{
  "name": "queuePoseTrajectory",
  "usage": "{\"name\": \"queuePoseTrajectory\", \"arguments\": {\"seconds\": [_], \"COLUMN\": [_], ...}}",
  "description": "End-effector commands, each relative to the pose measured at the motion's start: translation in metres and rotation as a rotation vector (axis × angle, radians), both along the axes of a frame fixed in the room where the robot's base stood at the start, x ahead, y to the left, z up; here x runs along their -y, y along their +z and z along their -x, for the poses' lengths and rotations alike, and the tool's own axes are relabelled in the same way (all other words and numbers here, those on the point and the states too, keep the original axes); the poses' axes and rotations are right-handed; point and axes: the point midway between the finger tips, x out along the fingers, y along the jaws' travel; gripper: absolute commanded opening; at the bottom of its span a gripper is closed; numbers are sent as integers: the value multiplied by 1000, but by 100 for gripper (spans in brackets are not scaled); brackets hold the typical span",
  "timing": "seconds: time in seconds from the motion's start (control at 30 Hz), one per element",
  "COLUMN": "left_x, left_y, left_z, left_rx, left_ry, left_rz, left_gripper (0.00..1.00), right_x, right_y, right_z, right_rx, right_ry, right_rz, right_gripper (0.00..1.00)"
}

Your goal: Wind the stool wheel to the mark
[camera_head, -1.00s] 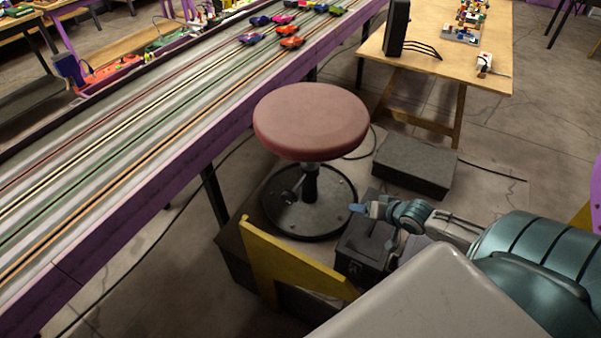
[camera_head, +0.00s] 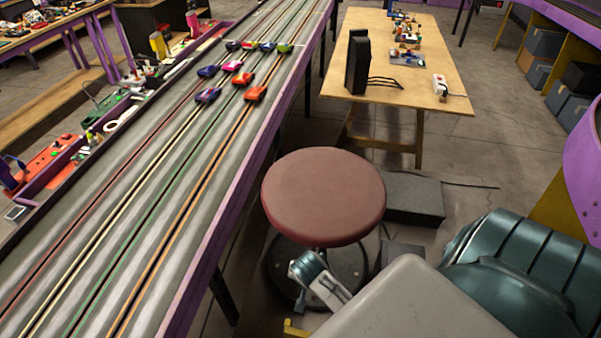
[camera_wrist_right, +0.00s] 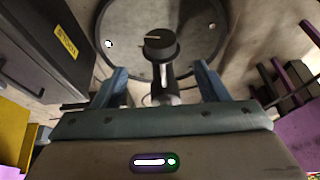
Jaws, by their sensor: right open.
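The stool has a round dark red seat (camera_head: 323,197) and a round dark base (camera_head: 350,264), which also shows in the right wrist view (camera_wrist_right: 205,18). In that view a small black wheel (camera_wrist_right: 163,50) with a pale line on its top stands over the base. A small white spot (camera_wrist_right: 108,43) shows on the base to its left. My right gripper (camera_wrist_right: 161,80) is open, with its blue fingers to either side below the wheel and nothing clearly between them. My left gripper is out of view.
A slot track (camera_head: 165,190) with several toy cars runs along the left, close to the stool. A wooden table (camera_head: 350,105) stands behind, and a grey box (camera_head: 414,198) lies right of the stool. A dark box with a yellow label (camera_wrist_right: 66,41) is left of the gripper.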

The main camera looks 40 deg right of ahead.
Motion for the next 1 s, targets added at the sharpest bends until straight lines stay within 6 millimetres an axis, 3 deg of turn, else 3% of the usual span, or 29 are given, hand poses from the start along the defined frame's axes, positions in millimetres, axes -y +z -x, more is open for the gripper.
{"name": "queuePoseTrajectory", "arguments": {"seconds": [0.23,0.7,1.0], "left_x": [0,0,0], "left_y": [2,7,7], "left_z": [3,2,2], "left_rx": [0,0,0], "left_ry": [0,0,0], "left_rz": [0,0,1], "left_gripper": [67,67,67], "right_x": [2,24,28], "right_y": [-14,-85,-98], "right_z": [-3,-23,-26], "right_rx": [-14,-10,-9], "right_ry": [-7,-8,-7], "right_rz": [3,1,1], "right_gripper": [67,67,67]}}
